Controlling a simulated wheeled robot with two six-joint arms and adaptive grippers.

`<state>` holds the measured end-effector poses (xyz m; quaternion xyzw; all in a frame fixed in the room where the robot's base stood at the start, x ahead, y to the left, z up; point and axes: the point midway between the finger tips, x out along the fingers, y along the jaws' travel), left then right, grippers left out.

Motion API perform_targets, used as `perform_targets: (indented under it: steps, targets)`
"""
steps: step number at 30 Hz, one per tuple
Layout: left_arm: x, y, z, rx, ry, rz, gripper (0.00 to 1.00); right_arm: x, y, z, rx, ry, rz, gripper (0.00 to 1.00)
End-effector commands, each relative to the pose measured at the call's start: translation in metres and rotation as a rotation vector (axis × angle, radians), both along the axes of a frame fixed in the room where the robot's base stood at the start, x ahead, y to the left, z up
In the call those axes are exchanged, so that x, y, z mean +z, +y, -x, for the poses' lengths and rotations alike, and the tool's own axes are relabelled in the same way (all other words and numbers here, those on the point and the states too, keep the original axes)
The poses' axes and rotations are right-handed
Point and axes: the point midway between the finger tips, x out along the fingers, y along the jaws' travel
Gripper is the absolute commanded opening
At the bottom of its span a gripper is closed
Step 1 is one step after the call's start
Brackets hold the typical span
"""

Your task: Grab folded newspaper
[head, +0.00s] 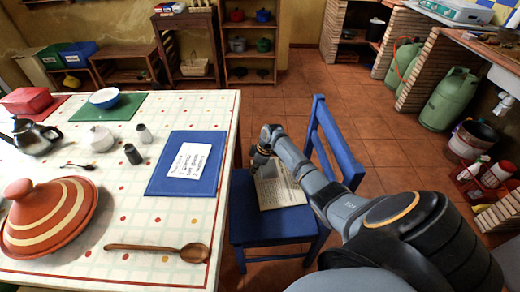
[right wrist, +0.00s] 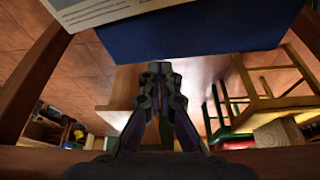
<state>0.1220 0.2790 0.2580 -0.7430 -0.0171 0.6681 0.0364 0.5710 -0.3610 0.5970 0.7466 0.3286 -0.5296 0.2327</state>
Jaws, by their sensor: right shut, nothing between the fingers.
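The folded newspaper (head: 280,186), pale with grey print, lies on the seat of a blue wooden chair (head: 258,226). My right gripper (head: 262,155) is shut and empty at the newspaper's far left edge, and it hides part of that edge. I cannot tell whether it touches the paper. In the right wrist view the shut fingers (right wrist: 158,75) meet in the middle. A printed sheet (right wrist: 95,10) on a blue surface (right wrist: 190,30) shows at the top there, apart from the fingers. My left gripper is not in view.
A table (head: 130,228) left of the chair holds a blue folder (head: 170,186), a wooden spoon (head: 150,248), a tagine (head: 50,210) and small pots. The chair's backrest (head: 332,140) rises beside my right forearm. Open tiled floor (head: 290,95) lies beyond.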

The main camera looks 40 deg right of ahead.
Motion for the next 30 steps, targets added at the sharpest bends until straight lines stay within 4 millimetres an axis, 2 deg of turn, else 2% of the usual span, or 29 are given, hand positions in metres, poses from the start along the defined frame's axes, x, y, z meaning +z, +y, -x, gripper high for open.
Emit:
perform_targets:
  steps: [1, 3, 9, 14, 19, 20, 23, 25, 28, 30]
  targets:
    - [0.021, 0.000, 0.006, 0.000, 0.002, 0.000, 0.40, 0.022, -0.003, 0.003, 0.000, 0.001, 0.002, 0.00]
    - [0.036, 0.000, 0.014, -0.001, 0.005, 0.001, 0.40, 0.038, -0.007, 0.006, 0.000, 0.001, 0.003, 0.00]
    - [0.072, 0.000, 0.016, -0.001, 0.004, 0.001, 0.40, 0.069, -0.016, 0.014, 0.001, 0.000, 0.002, 0.00]
    - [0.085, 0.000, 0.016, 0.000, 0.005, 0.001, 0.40, 0.081, -0.020, 0.018, 0.001, -0.001, 0.001, 0.00]
    - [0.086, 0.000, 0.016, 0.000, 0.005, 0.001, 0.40, 0.082, -0.021, 0.019, 0.001, -0.001, 0.001, 0.00]
    - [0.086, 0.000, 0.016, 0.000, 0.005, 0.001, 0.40, 0.081, -0.021, 0.019, 0.000, 0.000, 0.000, 0.03]
    - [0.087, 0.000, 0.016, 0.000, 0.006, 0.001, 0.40, 0.068, -0.017, 0.028, -0.026, 0.018, 0.009, 0.16]
    - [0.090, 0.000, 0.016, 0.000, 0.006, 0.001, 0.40, 0.043, -0.007, 0.048, -0.088, 0.050, 0.028, 0.26]
    - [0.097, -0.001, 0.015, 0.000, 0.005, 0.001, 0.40, -0.003, 0.011, 0.092, -0.223, 0.095, 0.071, 0.38]
    - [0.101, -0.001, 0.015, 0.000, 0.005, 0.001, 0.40, -0.032, 0.024, 0.126, -0.325, 0.116, 0.100, 0.38]
